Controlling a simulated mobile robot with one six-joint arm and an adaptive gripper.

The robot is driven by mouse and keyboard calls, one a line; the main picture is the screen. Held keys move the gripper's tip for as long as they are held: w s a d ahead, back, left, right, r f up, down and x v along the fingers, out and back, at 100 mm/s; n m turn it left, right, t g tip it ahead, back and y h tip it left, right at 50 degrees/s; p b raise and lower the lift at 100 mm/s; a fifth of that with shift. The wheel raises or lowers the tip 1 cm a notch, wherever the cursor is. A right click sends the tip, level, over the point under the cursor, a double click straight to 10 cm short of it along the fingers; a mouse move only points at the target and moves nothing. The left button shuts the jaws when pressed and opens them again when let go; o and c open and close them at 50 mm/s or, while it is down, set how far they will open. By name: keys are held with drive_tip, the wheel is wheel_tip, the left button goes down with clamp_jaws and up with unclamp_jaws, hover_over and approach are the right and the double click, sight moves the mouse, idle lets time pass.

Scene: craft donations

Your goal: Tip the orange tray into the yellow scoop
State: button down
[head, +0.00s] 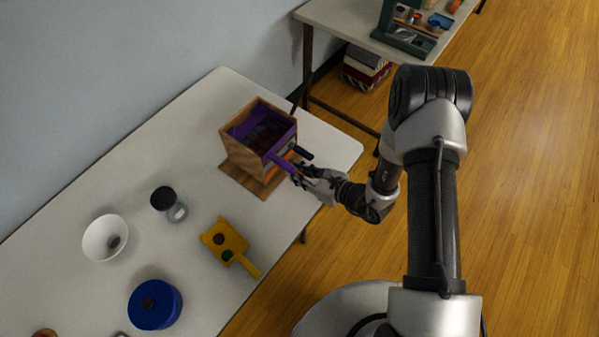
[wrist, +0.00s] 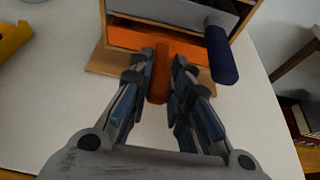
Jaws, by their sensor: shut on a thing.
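The orange tray (wrist: 135,38) sits low in a wooden cabinet (head: 244,150), below a grey-fronted tray with a dark blue handle (wrist: 221,55). Its orange handle (wrist: 158,85) sticks out toward me. My gripper (wrist: 162,66) is shut on that handle, one finger on each side. In the head view my gripper (head: 303,174) is at the cabinet's front right, and only a sliver of the orange tray (head: 289,155) shows. The tray's inside is hidden. The yellow scoop (head: 234,238) lies flat on the table, a dark red and a green thing on it.
A purple tray (head: 240,131) with a purple handle is at the cabinet's top. A white bowl (head: 93,241), a dark-lidded jar (head: 162,198) and a blue round pot (head: 167,313) stand on the white table (head: 190,132). Bare table lies between cabinet and scoop.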

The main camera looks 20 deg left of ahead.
drive_tip(key=shift+r, duration=0.2)
drive_tip(key=shift+d, duration=0.1)
drive_tip(key=s+d, duration=0.3)
drive_tip(key=d, duration=0.4)
drive_tip(key=s+d, duration=0.3)
drive_tip(key=d, duration=0.5)
drive_tip(key=shift+s+d, duration=0.3)
idle(1.5)
